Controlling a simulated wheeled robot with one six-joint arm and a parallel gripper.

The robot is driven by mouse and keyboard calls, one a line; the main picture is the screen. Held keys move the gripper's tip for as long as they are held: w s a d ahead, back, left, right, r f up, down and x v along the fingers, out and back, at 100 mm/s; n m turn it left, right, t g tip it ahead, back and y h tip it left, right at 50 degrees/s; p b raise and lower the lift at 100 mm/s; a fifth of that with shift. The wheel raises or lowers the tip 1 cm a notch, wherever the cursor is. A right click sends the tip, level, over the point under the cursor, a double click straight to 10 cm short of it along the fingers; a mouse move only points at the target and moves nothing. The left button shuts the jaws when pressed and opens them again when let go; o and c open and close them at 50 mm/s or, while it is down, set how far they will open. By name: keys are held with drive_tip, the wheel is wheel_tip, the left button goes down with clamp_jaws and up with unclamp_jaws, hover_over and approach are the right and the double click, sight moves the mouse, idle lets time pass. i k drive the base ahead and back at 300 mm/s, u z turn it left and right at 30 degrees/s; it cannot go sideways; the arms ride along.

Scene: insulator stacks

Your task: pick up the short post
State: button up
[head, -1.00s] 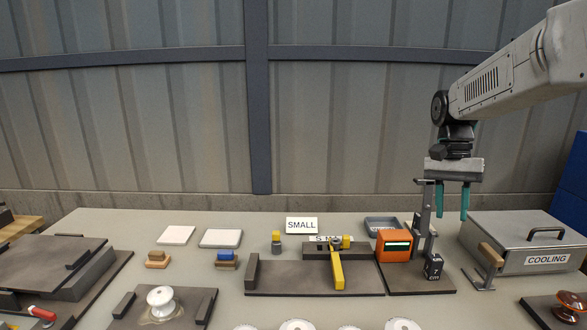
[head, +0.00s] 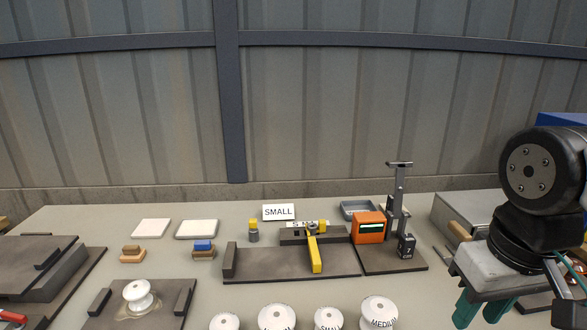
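My gripper (head: 480,309) is at the lower right, far to the right of this post and nearer to me. Its two teal fingers point down and stand apart, with nothing seen between them. The fingertips are near the bottom of the picture.
The fixture carries a yellow arm (head: 315,254). An orange box (head: 368,228) and an upright stand (head: 398,200) are right of it. Several white discs, one marked MEDIUM (head: 379,312), line the front. A white insulator (head: 138,292) sits at left. A grey case (head: 462,218) is partly behind my arm.

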sight(407, 242)
drive_tip(key=z, duration=2.4)
drive_tip(key=k, duration=0.8)
drive_tip(key=u, duration=0.75)
drive_tip(key=i, duration=0.5)
drive_tip(key=z, duration=0.05)
